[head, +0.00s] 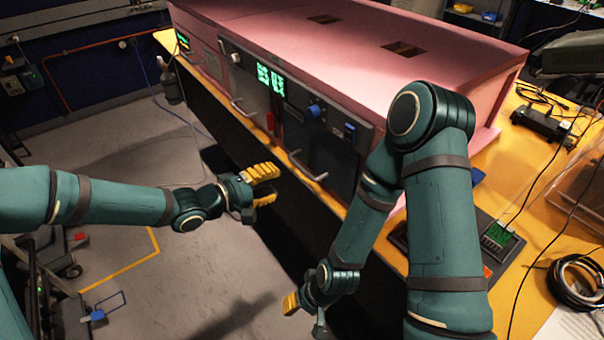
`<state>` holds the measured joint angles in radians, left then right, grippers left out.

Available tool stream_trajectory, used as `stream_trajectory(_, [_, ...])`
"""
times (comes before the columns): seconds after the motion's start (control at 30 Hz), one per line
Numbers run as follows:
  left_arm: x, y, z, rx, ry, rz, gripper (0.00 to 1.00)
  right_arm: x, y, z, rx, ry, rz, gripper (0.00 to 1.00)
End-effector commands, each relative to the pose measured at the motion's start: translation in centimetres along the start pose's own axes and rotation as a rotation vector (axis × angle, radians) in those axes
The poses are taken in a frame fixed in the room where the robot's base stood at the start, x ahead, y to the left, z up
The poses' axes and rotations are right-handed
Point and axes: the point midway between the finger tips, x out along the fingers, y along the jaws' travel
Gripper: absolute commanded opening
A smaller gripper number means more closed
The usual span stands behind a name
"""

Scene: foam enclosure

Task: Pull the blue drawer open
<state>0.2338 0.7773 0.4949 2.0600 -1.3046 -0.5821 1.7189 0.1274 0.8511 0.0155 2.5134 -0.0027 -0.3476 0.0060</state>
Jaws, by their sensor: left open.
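A long pink foam enclosure (330,50) stands on a yellow-edged bench, with a row of front panels. The right panel (325,150) looks dark blue, and I take it as the blue drawer. It appears flush with the front and has a metal bar handle (308,167) low on its left. My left gripper (272,186) has yellow fingers spread apart and empty. It is in front of and below the panels, left of that handle and apart from it. My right gripper (291,303) hangs low beside the bench front, mostly hidden by its own wrist.
A grey middle panel (243,92) has its own bar handle (243,108). Cables, a black device (543,124) and a cable coil (580,280) lie on the bench at right. The grey floor (135,145) at left is mostly clear, with carts at the lower left.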

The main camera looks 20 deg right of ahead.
Motion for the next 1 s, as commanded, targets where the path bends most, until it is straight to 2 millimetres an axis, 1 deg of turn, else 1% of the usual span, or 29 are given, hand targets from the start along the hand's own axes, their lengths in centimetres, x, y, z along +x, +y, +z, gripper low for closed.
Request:
stream_trajectory(0.03, [1.2,-0.2,0.1,0.000,-0.003,0.001,0.41,0.5,0.2,0.0,0.000,0.002,0.000,0.47])
stream_trajectory(0.3, [6.4,-0.2,0.1,0.000,-0.002,0.000,0.41,1.7,0.7,-0.2,-0.001,0.009,0.000,0.47])
stream_trajectory(0.4, [7.9,-0.2,0.1,0.000,-0.002,-0.001,0.41,2.0,0.8,-0.2,-0.002,0.010,0.000,0.47])
stream_trajectory(0.5, [9.0,-0.2,0.0,-0.001,0.000,-0.001,0.41,2.2,0.8,-0.3,-0.002,0.012,0.001,0.47])
stream_trajectory(0.7, [10.0,-0.1,0.0,-0.002,0.001,-0.001,0.41,2.4,0.9,-0.3,-0.002,0.013,0.001,0.47])
stream_trajectory(0.97, [10.0,-0.1,0.0,-0.001,0.001,-0.001,0.41,2.4,0.9,-0.3,-0.002,0.013,0.000,0.47])
stream_trajectory(1.0, [10.0,-0.1,0.0,-0.001,0.001,-0.001,0.34,2.4,0.9,-0.3,-0.002,0.013,0.000,0.47])
